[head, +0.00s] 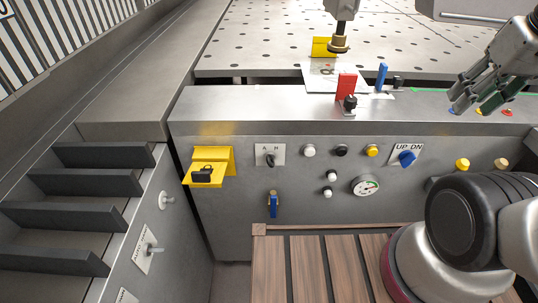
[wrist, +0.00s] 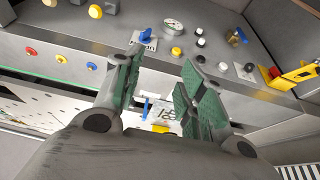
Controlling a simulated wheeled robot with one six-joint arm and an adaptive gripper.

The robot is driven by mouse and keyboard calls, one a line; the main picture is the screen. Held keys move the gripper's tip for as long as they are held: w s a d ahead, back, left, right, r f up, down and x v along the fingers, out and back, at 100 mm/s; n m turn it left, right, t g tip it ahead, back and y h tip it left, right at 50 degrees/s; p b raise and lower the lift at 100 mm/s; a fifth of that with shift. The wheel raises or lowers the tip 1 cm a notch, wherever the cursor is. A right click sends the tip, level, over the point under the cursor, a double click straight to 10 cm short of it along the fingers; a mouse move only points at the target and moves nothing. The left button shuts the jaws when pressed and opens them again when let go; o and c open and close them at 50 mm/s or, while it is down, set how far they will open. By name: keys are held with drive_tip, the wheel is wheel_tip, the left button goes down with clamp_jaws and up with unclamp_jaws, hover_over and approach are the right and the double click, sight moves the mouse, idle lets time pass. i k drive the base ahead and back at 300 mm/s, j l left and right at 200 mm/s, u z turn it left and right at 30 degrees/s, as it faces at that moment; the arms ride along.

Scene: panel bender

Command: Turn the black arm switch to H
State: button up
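The black arm switch (head: 269,160) sits on a small pale plate marked A on the left and H on the right, on the front panel. Which letter its knob points to is too small to tell. In the wrist view the switch (wrist: 248,67) shows at the right, beyond the fingers. My gripper (head: 483,100) is at the upper right of the head view, well to the right of the switch and apart from it. In the wrist view my gripper (wrist: 155,88) has its two green-padded fingers spread, with nothing held between them.
The blue UP/DN switch (head: 407,158) is further right. A red block (head: 346,86) stands on the ledge above.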

sight(270, 156)
drive_tip(key=k+l+u, duration=0.1)
drive_tip(key=k+u, duration=0.2)
drive_tip(key=k, duration=0.2)
drive_tip(key=k+u, duration=0.3)
drive_tip(key=k, duration=0.15)
